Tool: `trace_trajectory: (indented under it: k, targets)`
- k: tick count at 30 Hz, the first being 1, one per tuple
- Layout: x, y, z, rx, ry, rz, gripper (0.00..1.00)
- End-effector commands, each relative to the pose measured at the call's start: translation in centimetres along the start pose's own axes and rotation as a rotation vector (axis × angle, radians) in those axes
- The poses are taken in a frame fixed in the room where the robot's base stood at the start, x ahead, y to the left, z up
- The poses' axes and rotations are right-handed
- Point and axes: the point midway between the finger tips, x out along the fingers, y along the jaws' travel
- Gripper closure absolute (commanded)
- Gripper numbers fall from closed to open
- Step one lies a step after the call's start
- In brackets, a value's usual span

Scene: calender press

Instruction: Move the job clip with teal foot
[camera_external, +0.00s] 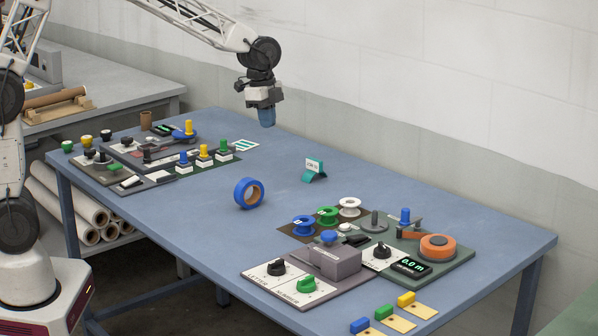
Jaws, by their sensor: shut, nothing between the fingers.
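The job clip with the teal foot (315,170) stands upright on the blue table, right of the picture's middle, with a small white card in its top. The writing on the card is too small to read. My gripper (267,122) hangs above the far side of the table, up and to the left of the clip and clear of it. It is shut and empty, with its blue fingers pointing down.
A blue tape roll (249,193) stands left of the clip. Several spools, knobs and an orange reel (437,247) crowd the right front. A control panel with coloured knobs (188,158) fills the left end. The table (390,190) is bare around the clip.

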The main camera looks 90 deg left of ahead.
Motion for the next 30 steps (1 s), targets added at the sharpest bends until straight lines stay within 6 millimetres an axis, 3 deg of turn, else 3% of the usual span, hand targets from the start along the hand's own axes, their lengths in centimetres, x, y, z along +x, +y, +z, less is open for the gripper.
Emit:
trace_trajectory:
  k: [1,9,18,24,30]
  targets:
    - [0.8,-1.7,0.5,0.01,0.0,0.004,1.0]
    - [5.0,-9.8,3.4,0.09,0.006,0.021,1.0]
    - [9.7,-17.5,7.6,0.174,0.018,0.034,1.0]
    - [11.5,-19.9,9.3,0.205,0.024,0.038,1.0]
    - [11.8,-20.4,9.7,0.213,0.025,0.039,1.0]
